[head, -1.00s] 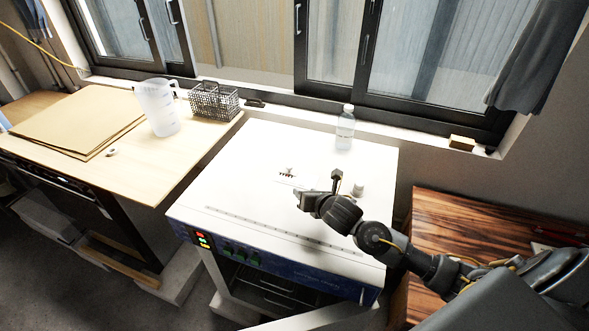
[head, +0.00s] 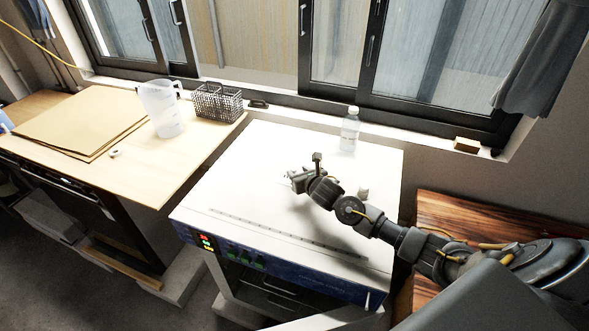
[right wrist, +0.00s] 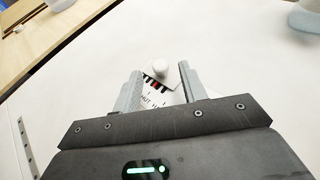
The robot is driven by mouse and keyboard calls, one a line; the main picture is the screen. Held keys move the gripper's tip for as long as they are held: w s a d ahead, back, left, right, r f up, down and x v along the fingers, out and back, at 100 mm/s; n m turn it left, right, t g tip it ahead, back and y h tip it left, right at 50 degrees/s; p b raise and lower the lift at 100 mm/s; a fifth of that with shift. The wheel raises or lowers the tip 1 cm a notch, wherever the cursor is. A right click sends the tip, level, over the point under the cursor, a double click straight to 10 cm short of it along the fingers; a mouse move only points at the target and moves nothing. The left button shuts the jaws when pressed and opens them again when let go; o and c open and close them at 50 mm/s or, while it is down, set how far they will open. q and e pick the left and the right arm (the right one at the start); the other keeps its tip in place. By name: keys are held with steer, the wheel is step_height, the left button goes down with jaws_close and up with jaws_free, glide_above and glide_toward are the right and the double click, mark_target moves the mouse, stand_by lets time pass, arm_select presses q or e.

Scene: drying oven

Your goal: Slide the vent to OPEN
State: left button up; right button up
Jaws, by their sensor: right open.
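The drying oven (head: 240,190) has a white top. In the right wrist view the vent slider's pale round knob (right wrist: 159,67) stands on a small white plate (right wrist: 150,84) with dark and red marks and partly hidden lettering. My right gripper (head: 294,178) is over the oven top; in the right wrist view its open fingers (right wrist: 158,84) lie on both sides of the plate, with the knob just beyond and between the tips. I cannot tell whether a finger touches the knob. In the head view the gripper hides the vent. My left gripper is not in view.
A clear bottle (head: 350,130) stands at the oven's back right, and a small grey cylinder (head: 363,192) is right of my gripper. A wooden table (head: 150,175) with a jug (head: 161,108) and wire basket (head: 217,102) is at left. The oven top's left side is clear.

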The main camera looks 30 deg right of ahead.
mark_target(293, 171)
steer(key=shift+x, duration=1.2)
jaws_close()
